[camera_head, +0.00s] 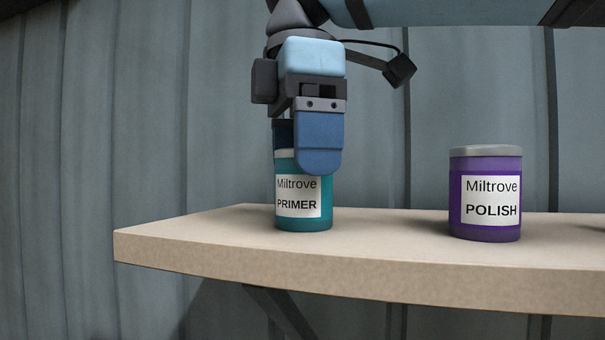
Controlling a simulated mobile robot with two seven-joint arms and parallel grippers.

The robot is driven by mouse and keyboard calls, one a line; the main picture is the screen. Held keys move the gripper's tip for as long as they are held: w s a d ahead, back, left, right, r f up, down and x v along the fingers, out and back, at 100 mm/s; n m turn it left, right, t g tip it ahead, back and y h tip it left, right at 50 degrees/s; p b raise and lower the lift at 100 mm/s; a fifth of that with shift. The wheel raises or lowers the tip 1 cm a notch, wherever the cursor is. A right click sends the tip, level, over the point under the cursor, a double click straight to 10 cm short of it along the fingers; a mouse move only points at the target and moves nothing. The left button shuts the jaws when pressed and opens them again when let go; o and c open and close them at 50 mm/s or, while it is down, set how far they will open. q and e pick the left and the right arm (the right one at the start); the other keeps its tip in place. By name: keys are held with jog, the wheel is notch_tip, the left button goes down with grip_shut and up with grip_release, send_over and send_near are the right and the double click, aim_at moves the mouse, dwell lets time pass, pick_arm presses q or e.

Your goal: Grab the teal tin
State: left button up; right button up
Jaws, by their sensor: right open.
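The teal tin (304,222), labelled "Miltrove PRIMER", stands upright on the light shelf (370,275) near its left end. My right gripper (302,150) points down over the tin. One blue finger hangs in front of the tin's upper part and covers the right side of its lid. A darker finger shows behind the lid on the left. The jaws are open, with the tin's top between the fingers as seen from here. I cannot tell whether either finger touches the tin. My left gripper is not in view.
A purple tin (486,224) with a grey lid, labelled "Miltrove POLISH", stands upright to the right on the same shelf. The shelf between the tins is clear. A grey-blue panelled wall (120,110) rises behind. A dark bracket (280,308) supports the shelf below.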

jog(key=shift+f, duration=0.55)
jog(key=shift+w+d+f, duration=0.1)
jog(key=shift+w+f, duration=0.2)
jog(key=shift+f, duration=0.25)
jog(key=shift+s+r, duration=0.1)
jog(key=shift+s, duration=0.05)
jog(key=c, duration=1.1)
